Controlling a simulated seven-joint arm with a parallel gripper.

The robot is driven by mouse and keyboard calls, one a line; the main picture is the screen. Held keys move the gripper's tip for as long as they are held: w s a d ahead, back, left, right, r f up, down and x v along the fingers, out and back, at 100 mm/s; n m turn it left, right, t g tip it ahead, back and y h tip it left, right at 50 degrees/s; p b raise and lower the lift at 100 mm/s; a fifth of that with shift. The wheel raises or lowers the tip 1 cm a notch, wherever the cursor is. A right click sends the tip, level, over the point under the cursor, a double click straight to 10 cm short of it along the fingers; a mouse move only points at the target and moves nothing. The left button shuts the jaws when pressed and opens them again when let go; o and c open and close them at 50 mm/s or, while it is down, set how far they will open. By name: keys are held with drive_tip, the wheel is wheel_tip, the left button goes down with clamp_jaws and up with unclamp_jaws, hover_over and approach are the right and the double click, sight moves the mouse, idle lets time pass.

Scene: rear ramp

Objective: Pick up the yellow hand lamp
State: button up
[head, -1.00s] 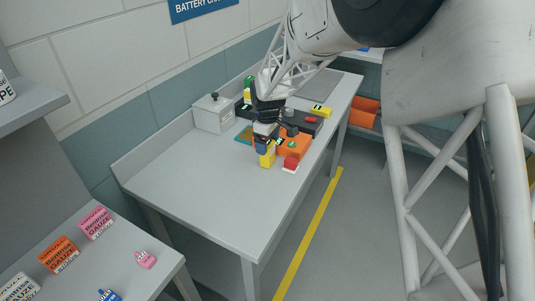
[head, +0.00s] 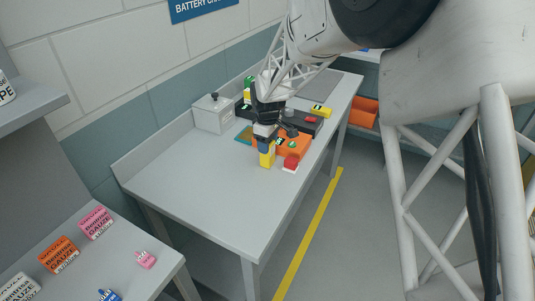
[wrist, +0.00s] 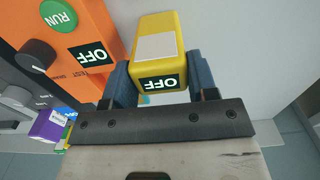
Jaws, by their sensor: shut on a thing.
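The yellow hand lamp (wrist: 158,50) is a small yellow block with a pale panel and a black OFF label, seen close in the wrist view. My gripper (wrist: 158,82) is shut on it, with one blue-grey finger on each side. In the head view the lamp (head: 267,158) stands upright at or just above the grey bench, below my gripper (head: 266,146). I cannot tell whether its base touches the bench.
An orange device (head: 293,147) with a green RUN button stands right beside the lamp. A red and white item (head: 290,163) sits in front of it. The near bench top (head: 200,180) is clear.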

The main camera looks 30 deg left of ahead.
drive_tip(key=shift+c, duration=0.5)
drive_tip(key=shift+r, duration=0.15)
drive_tip(key=shift+r, duration=1.5)
drive_tip(key=shift+s+d+r, duration=0.2)
drive_tip(key=s+d+r, duration=0.1)
drive_tip(key=s+d, duration=0.9)
drive_tip(key=s, duration=0.1)
drive_tip(key=shift+s+r, duration=0.2)
drive_tip(key=shift+s, duration=0.15)
